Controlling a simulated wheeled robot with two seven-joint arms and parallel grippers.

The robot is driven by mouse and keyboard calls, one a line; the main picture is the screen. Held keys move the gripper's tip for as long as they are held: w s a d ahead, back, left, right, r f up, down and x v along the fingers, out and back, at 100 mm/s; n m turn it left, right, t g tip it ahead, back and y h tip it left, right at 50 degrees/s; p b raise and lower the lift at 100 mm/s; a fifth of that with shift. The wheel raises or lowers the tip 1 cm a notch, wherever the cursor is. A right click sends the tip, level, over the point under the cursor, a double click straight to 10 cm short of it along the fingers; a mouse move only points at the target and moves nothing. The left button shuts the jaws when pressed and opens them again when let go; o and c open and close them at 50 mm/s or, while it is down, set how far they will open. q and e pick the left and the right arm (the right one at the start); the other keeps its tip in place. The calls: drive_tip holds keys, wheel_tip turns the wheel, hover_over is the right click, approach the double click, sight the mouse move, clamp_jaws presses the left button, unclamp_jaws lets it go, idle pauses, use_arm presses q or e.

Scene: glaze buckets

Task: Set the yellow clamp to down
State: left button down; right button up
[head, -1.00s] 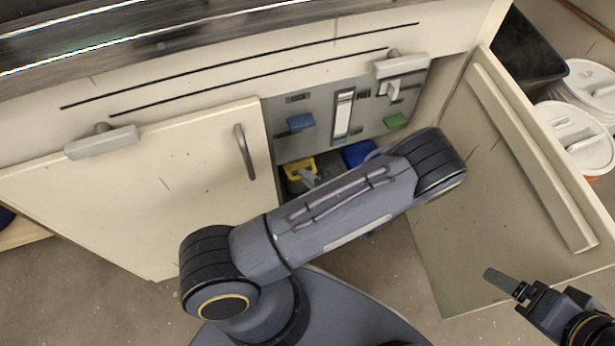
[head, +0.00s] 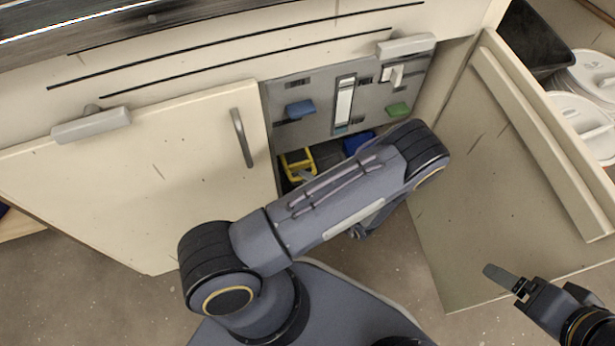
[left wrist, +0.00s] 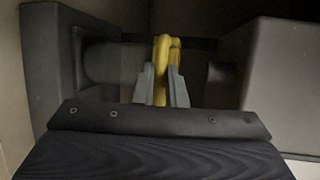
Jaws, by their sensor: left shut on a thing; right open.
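The yellow clamp (head: 298,154) sits low inside the open cabinet, below the grey panel, and looks like a squarish yellow loop. In the left wrist view its yellow bar (left wrist: 162,50) stands between my grey fingertips. My left gripper (head: 304,174) reaches into the cabinet and is shut on the clamp; the left wrist view shows both its fingers (left wrist: 161,82) against the bar. My own forearm hides part of the area below the clamp. My right gripper (head: 506,281) is open and empty, in front of the open right door, far from the clamp.
The grey panel (head: 318,122) carries a blue tab (head: 300,109), a green tab (head: 399,109) and a white switch (head: 393,75). A blue piece (head: 357,143) is right of the clamp. The left door (head: 140,190) and right door (head: 470,200) flank the opening. White-lidded buckets (head: 583,122) stand right.

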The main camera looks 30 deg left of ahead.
use_arm(q)
drive_tip(key=c, duration=1.5)
unclamp_jaws()
drive_tip(key=shift+f, duration=0.2)
drive_tip(key=shift+d, duration=0.1)
drive_tip(key=p+v, duration=0.2)
drive_tip(key=v, duration=0.5)
drive_tip(key=shift+s+d, duration=0.15)
drive_tip(key=shift+d, duration=0.2)
